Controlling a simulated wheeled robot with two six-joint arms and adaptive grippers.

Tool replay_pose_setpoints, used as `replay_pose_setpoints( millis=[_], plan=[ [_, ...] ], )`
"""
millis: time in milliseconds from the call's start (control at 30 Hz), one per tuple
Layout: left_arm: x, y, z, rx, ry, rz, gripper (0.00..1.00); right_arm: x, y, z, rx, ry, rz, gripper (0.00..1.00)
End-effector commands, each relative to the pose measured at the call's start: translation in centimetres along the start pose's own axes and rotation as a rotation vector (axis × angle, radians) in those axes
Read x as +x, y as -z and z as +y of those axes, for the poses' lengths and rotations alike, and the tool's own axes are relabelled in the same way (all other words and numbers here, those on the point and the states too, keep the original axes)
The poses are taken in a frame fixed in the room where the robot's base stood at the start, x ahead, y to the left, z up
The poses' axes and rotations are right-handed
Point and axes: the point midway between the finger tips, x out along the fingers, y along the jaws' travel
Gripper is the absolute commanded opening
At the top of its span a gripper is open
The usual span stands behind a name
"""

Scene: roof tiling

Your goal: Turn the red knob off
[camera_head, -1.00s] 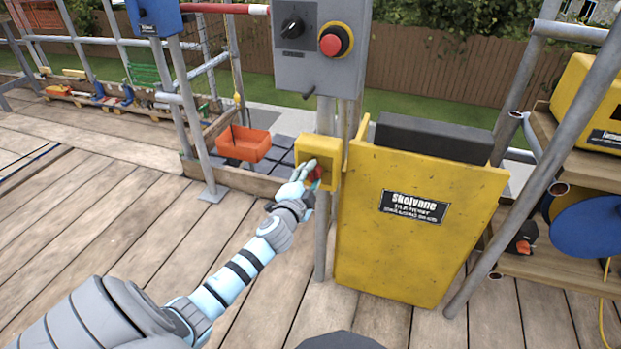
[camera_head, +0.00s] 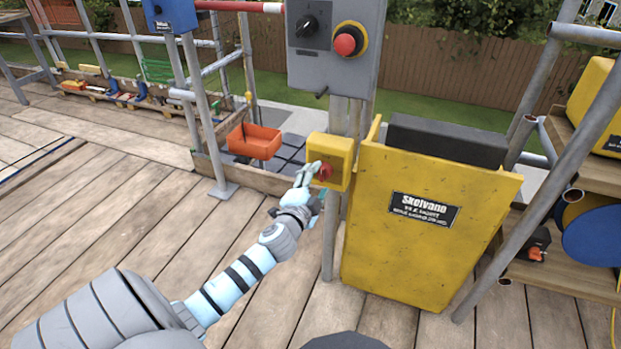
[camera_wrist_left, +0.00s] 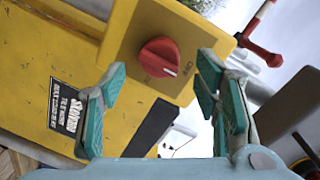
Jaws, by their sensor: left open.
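The red knob (camera_head: 324,172) sits on the face of a small yellow box (camera_head: 341,150) fixed beside the yellow hoist panel. In the left wrist view the red knob (camera_wrist_left: 159,58) is round with a white pointer mark, and lettering is partly visible beside it on the yellow plate. My left gripper (camera_head: 306,174) is at the knob in the head view, partly covering it. In the wrist view its teal-padded fingers (camera_wrist_left: 155,88) are spread apart, with the knob ahead between them and a gap on both sides. My right gripper is not in view.
A grey control box (camera_head: 334,75) with a black dial and a red button (camera_head: 345,44) hangs above. The yellow hoist panel (camera_head: 415,250) stands right of the knob. An orange bin (camera_head: 254,141) lies behind left. A diagonal pole (camera_head: 535,200) crosses at right.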

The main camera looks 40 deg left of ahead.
Motion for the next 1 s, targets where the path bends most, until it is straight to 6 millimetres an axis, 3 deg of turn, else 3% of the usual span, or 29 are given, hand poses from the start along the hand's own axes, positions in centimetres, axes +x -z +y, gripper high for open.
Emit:
replay_pose_setpoints(
  millis=[200,333,467,1000],
  plan=[
    [-6.2,0.0,0.1,0.001,-0.002,0.002,0.56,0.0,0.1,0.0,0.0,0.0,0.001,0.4],
    [-8.5,0.0,0.0,0.001,-0.001,0.001,0.56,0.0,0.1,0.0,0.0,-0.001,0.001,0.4],
    [-9.2,0.0,0.0,0.0,0.001,0.001,0.56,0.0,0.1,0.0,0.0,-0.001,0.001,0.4],
    [-9.1,-0.5,0.4,-0.006,-0.021,-0.018,0.56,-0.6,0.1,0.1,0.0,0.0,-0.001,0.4]
  ],
)
